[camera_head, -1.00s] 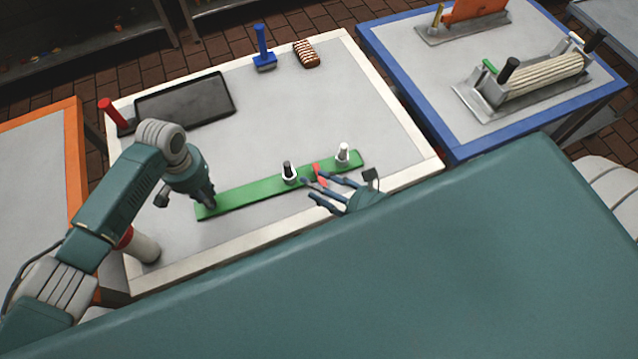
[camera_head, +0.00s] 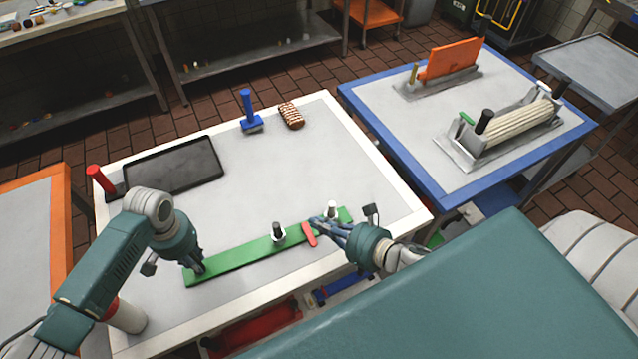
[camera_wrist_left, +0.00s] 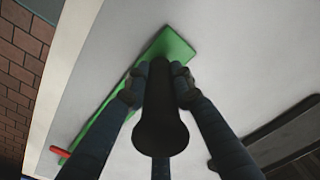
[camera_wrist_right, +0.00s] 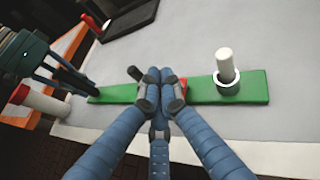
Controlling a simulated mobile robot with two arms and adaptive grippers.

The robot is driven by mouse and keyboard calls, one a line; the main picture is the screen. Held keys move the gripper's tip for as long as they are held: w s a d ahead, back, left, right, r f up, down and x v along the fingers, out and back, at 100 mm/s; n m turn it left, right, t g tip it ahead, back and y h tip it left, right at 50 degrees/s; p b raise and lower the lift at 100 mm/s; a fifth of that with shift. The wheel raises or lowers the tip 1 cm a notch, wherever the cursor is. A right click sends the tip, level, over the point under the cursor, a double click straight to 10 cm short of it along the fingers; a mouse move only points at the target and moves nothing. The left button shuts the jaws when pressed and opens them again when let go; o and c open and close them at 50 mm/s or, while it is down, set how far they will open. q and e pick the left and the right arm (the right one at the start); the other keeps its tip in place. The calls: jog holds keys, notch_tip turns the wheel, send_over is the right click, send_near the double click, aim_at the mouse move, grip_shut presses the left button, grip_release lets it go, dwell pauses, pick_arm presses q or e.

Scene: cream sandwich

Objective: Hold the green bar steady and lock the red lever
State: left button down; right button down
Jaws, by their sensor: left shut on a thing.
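The long green bar (camera_head: 240,254) lies flat on the white-rimmed table; it also shows in the left wrist view (camera_wrist_left: 168,50) and right wrist view (camera_wrist_right: 230,90). My left gripper (camera_head: 193,265) is at the bar's left end, shut around a dark upright handle (camera_wrist_left: 160,115) there. The small red lever (camera_head: 309,234) lies across the bar, between a black-topped post (camera_head: 278,231) and a white post (camera_head: 332,209). My right gripper (camera_head: 320,222) has its fingertips drawn together beside the lever. In the right wrist view the fingers partly hide the lever (camera_wrist_right: 183,92); no hold on it shows.
A dark tray (camera_head: 175,165), a blue-handled tool (camera_head: 248,110) and a brown-and-white striped bar (camera_head: 291,115) sit at the table's back. A red handle (camera_head: 100,180) stands at the left. A blue-rimmed table (camera_head: 440,185) holds fixtures. The table's middle is clear.

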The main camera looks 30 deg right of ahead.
aim_at(310, 236)
jog(key=w+d+m+g+h, duration=0.1)
jog(key=w+d+m+h, duration=0.2)
jog(key=w+d+m, duration=0.45)
jog(key=w+d+m+g+h, duration=0.1)
jog(key=w+d+m+h, duration=0.3)
jog(key=d, duration=0.7)
jog(key=s+a+r+m+g+y, duration=0.2)
jog(key=s+a+m+g+y, duration=0.4)
jog(key=s+a+m+g, duration=0.45)
jog(key=shift+m, duration=0.3)
jog(key=x, duration=0.3)
jog(key=d+x, duration=0.1)
jog(key=x, duration=0.2)
jog(key=s+x, duration=0.1)
jog(key=x, duration=0.2)
jog(key=shift+d+f, duration=0.25)
jog(key=shift+d, duration=0.1)
jog(key=shift+w+a+f, duration=0.1)
jog(key=shift+a, duration=0.5)
jog(key=shift+w+a+f, duration=0.1)
jog(key=shift+a+f, duration=0.05)
jog(key=shift+a, duration=1.3)
